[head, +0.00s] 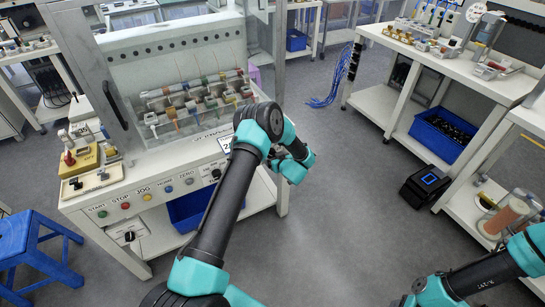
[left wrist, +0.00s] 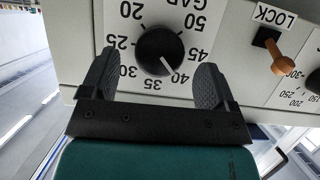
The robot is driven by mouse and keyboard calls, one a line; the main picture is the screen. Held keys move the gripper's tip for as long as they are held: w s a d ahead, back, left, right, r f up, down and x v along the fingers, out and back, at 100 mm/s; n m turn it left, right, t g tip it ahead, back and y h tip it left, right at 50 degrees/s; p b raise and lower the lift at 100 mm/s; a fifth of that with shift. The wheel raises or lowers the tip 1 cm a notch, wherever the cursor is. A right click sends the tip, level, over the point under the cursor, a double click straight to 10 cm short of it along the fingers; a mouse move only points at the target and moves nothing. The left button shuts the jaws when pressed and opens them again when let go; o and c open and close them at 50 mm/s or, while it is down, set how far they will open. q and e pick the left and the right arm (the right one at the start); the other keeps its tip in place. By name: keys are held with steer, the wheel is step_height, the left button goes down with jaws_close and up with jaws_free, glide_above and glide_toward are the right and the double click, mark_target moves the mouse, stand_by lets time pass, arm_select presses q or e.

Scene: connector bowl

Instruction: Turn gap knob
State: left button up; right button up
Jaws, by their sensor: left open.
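The gap knob (left wrist: 159,50) is a round black dial on a pale panel in the left wrist view. Its white mark points near 40 on the scale, which appears upside down. My left gripper (left wrist: 157,64) is open, with one dark finger on each side of the knob and visible space between fingers and knob. In the head view, my left arm reaches over to the right end of the machine's front, where the fingers are hidden behind the wrist. My right arm shows at the lower right, with its gripper out of view.
A LOCK lever with an orange tip (left wrist: 280,62) and another numbered dial (left wrist: 314,82) sit right of the knob. The machine (head: 150,195) has a row of buttons along its front. A blue stool (head: 35,245) stands left.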

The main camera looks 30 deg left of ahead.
mark_target(272, 156)
arm_select(q)
steer(key=shift+x, duration=1.6)
steer(key=c, duration=0.9)
